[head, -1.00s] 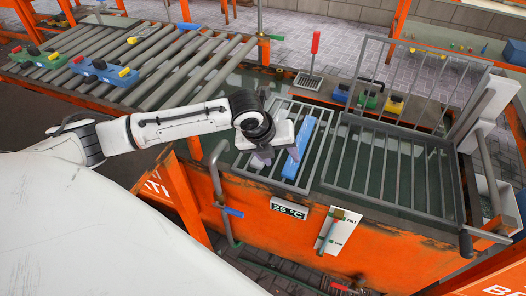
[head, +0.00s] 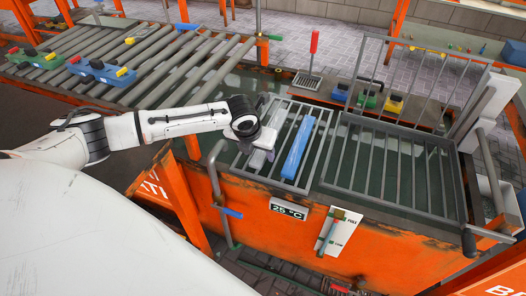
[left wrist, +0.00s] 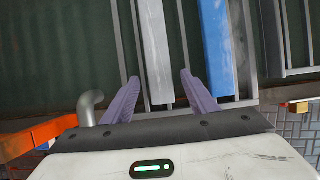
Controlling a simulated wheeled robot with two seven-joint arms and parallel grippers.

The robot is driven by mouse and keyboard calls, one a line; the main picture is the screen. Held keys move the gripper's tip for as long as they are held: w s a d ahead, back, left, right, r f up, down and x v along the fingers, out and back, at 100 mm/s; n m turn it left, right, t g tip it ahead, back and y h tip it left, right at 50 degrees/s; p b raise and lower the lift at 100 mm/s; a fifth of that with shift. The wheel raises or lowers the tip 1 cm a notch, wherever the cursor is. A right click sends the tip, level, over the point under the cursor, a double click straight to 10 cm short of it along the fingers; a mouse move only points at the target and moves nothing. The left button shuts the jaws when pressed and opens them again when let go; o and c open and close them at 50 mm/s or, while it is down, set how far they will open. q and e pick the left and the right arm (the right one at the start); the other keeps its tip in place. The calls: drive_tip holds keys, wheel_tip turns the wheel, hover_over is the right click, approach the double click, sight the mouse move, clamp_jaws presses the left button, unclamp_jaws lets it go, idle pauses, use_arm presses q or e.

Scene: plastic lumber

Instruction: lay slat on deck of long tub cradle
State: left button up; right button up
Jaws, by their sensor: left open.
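The long tub cradle is a grey barred frame (head: 331,150) over the dark water of an orange tub. A blue slat (head: 298,148) lies lengthwise on its left, deck-like part; it also shows in the left wrist view (left wrist: 216,45). Left of it is a light grey slat (head: 266,140), roughly parallel, with a gap between them. My left gripper (left wrist: 160,76) is open, its purple fingers on either side of the grey slat's near end (left wrist: 156,45). In the head view the wrist hides part of this slat. Contact with the fingers cannot be told. My right gripper is out of view.
A roller conveyor (head: 150,70) with coloured blocks stands at the left. A barred lid (head: 420,85) rises behind the cradle's right part. A red-handled brush (head: 313,55) and small blocks (head: 393,103) are behind the tub. A pipe (head: 217,185) bends at the tub's front left.

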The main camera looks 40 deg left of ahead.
use_arm(q)
drive_tip(key=shift+w+f, duration=0.15)
drive_tip(key=shift+f, duration=0.3)
drive_tip(key=shift+c, duration=0.3)
